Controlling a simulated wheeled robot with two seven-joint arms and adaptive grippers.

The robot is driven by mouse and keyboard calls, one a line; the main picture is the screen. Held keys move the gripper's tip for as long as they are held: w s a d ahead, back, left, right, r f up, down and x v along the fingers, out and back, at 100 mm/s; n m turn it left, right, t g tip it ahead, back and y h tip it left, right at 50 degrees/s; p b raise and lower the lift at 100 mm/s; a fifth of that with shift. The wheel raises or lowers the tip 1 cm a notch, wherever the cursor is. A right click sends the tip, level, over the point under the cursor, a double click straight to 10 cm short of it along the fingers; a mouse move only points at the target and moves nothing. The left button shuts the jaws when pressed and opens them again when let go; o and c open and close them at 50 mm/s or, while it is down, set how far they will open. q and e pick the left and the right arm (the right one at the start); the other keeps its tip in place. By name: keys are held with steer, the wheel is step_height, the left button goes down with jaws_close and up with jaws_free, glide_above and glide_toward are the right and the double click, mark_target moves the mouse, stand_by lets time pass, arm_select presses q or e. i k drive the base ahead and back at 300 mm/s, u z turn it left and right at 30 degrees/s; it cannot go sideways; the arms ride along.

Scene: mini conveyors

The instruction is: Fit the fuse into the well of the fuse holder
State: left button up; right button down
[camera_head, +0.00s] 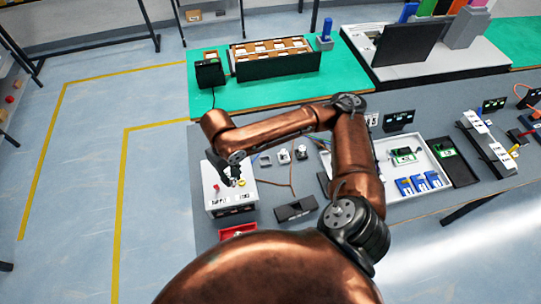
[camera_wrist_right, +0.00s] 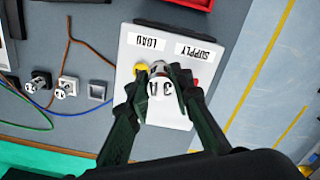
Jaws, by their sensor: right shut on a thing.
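The white box (camera_head: 216,205), which seems to be the fuse holder, stands at the left end of the grey table. In the right wrist view the box (camera_wrist_right: 131,47) has LOAD, SUPPLY and 3 A labels, a yellow part (camera_wrist_right: 141,69) and a red part. My right gripper (camera_head: 234,182) points down over its top. In the right wrist view the gripper (camera_wrist_right: 162,76) is shut on a small pale, silvery piece (camera_wrist_right: 160,67), apparently the fuse, between its fingertips. The fingers hide the well, so I cannot tell whether the fuse is in it. My left gripper is out of view.
A red tray (camera_head: 237,231) and a dark block (camera_head: 296,208) lie near the box. Small sockets (camera_head: 283,157) and loose cables are to its right. A white tray (camera_head: 384,153) with blue parts is farther right. A green-topped table (camera_head: 205,101) is behind.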

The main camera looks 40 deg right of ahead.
mark_target(296, 210)
steer(key=u, duration=1.55)
steer(key=k, duration=1.25)
steer(key=z, duration=0.85)
